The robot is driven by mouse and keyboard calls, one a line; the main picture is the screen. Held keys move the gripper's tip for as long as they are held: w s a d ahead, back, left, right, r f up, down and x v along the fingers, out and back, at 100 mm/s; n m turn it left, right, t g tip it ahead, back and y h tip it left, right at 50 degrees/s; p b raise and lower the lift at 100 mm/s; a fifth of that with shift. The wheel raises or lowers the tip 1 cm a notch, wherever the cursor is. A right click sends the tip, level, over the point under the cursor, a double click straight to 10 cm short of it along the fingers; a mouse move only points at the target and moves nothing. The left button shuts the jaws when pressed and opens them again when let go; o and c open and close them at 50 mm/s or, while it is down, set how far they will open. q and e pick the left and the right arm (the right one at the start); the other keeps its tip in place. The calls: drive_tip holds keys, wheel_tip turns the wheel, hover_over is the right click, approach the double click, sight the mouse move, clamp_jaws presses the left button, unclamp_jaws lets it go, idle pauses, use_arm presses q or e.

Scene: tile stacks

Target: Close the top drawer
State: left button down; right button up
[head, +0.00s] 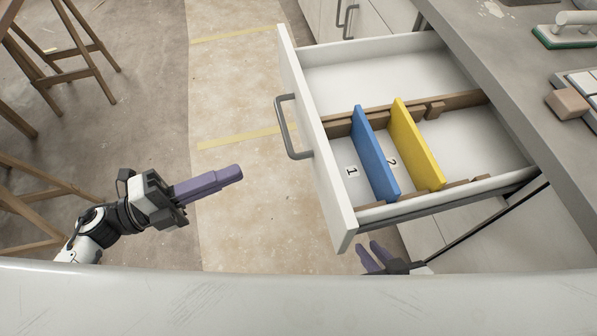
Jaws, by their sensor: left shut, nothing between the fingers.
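The white top drawer (332,170) is pulled well out from under the grey counter. Its front panel faces left and carries a grey bar handle (287,128). Inside stand a blue tile (375,155) and a yellow tile (417,145), upright in wooden holders with the numbers 1 and 2 by them. My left gripper (238,173), with purple fingers, is shut and empty, to the left of the drawer front and apart from the handle. My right gripper (370,254) is low by the near bottom corner of the drawer front, its two fingers apart; its arm is mostly hidden.
The grey counter (490,70) holds a green-based tool (566,32) and a pinkish block (569,104). Wooden stools (70,60) stand at the left. The floor (245,110) between them and the drawer is clear. A pale curved edge crosses the bottom.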

use_arm(q)
drive_tip(key=s+m+g, duration=0.2)
drive_tip(key=m+g, duration=0.1)
drive_tip(key=p, duration=0.2)
approach(317, 170)
drive_tip(key=x, duration=0.6)
drive_tip(key=shift+s+d+r, duration=0.15)
drive_tip(key=shift+d+r, duration=0.05)
drive_tip(key=shift+r, duration=0.05)
drive_tip(key=shift+d, duration=0.1)
